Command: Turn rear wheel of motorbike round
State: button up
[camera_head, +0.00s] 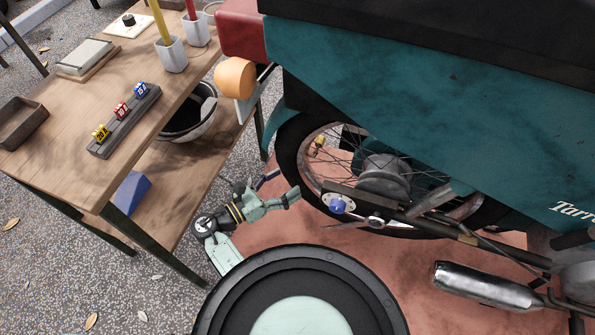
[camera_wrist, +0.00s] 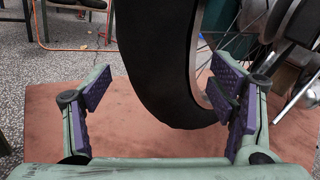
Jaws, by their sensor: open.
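The motorbike's rear wheel (camera_head: 290,150) has a black tyre, a pale rim, wire spokes and a grey hub (camera_head: 384,176). It stands under the teal bodywork, which hides its upper part. My gripper (camera_head: 278,189) is just left of the tyre in the head view, low down. In the wrist view the tyre (camera_wrist: 165,55) shows between the two purple-padded fingers of my open gripper (camera_wrist: 160,92). The right finger overlaps the tyre's edge and rim there; I cannot tell whether it touches. Nothing is held.
A wooden workbench (camera_head: 60,160) with cups, a tray and numbered blocks stands at the left. A helmet (camera_head: 190,115) and blue wedge (camera_head: 130,190) lie on its lower shelf. The exhaust silencer (camera_head: 485,285) lies low at right. A reddish mat (camera_wrist: 110,120) covers the ground beneath.

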aim_at(292, 158)
jog(key=shift+x, duration=2.7)
jog(key=shift+w, duration=0.1)
jog(key=shift+c, duration=0.4)
jog(key=shift+a+r, duration=0.1)
jog(key=shift+a, duration=0.05)
jog(key=c, duration=1.4)
jog(key=r+p, duration=0.2)
jog(key=p, duration=0.1)
jog(key=a+r+m+y+p, duration=0.1)
jog(key=r+p, duration=0.1)
jog(key=w+r+m+p, duration=0.1)
jog(key=r+p, duration=0.1)
jog(key=p, duration=0.1)
jog(key=shift+a+r+g+y+p, duration=0.3)
jog(key=shift+a+r+g+p, duration=0.05)
jog(key=shift+a+r+g, duration=0.05)
jog(key=o, duration=1.2)
jog(key=shift+o, duration=1.4)
jog(key=shift+f, duration=0.1)
jog(key=shift+s+d+f, duration=0.1)
